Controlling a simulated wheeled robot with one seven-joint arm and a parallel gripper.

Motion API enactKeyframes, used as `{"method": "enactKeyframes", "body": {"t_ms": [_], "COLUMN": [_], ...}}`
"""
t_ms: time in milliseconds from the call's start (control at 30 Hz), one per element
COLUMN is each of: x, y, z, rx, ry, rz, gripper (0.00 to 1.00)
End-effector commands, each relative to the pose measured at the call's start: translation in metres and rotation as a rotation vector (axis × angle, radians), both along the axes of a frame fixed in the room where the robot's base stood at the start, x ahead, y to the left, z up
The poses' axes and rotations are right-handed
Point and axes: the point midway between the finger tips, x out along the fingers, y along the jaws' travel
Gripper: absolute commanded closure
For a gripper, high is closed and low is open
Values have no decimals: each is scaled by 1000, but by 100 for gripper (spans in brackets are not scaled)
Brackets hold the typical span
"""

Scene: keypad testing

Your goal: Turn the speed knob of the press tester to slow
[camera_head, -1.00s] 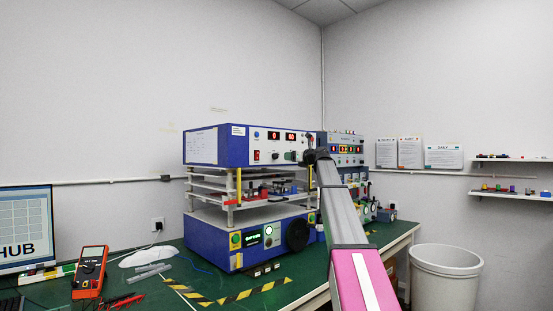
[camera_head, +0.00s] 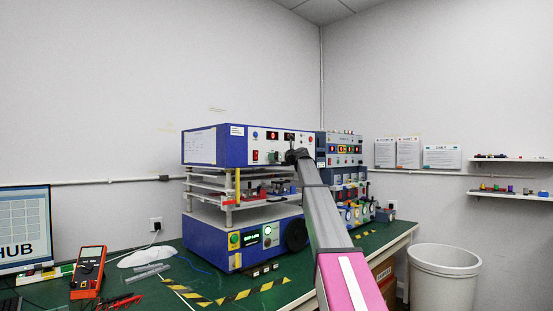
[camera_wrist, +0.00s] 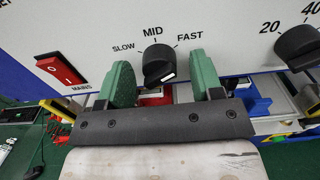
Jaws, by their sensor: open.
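The press tester (camera_head: 204,147) is a blue and white machine standing on the green bench. Its black speed knob (camera_wrist: 157,60) sits in the wrist view under the labels SLOW, MID and FAST. A white mark shows on the knob's lower front edge; I cannot tell which label it is set to. My gripper (camera_wrist: 160,68) is open, with one green finger left and one right of the knob, and gaps show on both sides. In the head view my gripper (camera_head: 293,156) is at the panel's front and hides the knob.
A red MAINS switch (camera_wrist: 60,69) is left of the fingers. A second black knob (camera_wrist: 297,46) with numbers is at the right. A multimeter (camera_head: 88,271) and monitor (camera_head: 25,231) stand at left. A white bin (camera_head: 444,280) stands right of the bench.

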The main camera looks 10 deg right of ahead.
Motion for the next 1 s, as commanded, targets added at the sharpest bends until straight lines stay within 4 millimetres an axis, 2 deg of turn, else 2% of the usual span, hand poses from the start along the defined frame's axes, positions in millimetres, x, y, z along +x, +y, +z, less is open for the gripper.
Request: {"method": "enactKeyframes", "body": {"t_ms": [67,200,667,1000], "x": [0,0,0,0], "y": [0,0,0,0], "z": [0,0,0,0], "rx": [0,0,-59,-273], "ry": [0,0,-41,-196], "rz": [0,0,1,2], "gripper": [43,89,89,89]}}
